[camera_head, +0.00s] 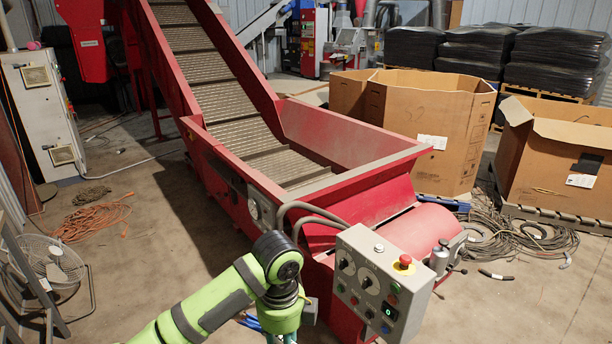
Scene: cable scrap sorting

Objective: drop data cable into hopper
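The red hopper (340,142) stands in the middle, with a slatted conveyor (215,85) rising from it to the back left. The visible part of the hopper bed looks empty. My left arm comes in from the bottom left, with its wrist in front of the hopper's near end. The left gripper is below the picture edge, so its hold is hidden. A blue cable-like piece (250,322) shows beside the wrist at the bottom edge. I cannot tell whether it is the data cable or whether it is held. My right gripper is out of view.
A grey control box (383,285) with a red button stands right of my wrist. Dark cable coils (530,236) lie on the floor at the right, and an orange cable (95,217) at the left. Cardboard boxes (440,125) stand behind the hopper. A fan (52,262) is at the left.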

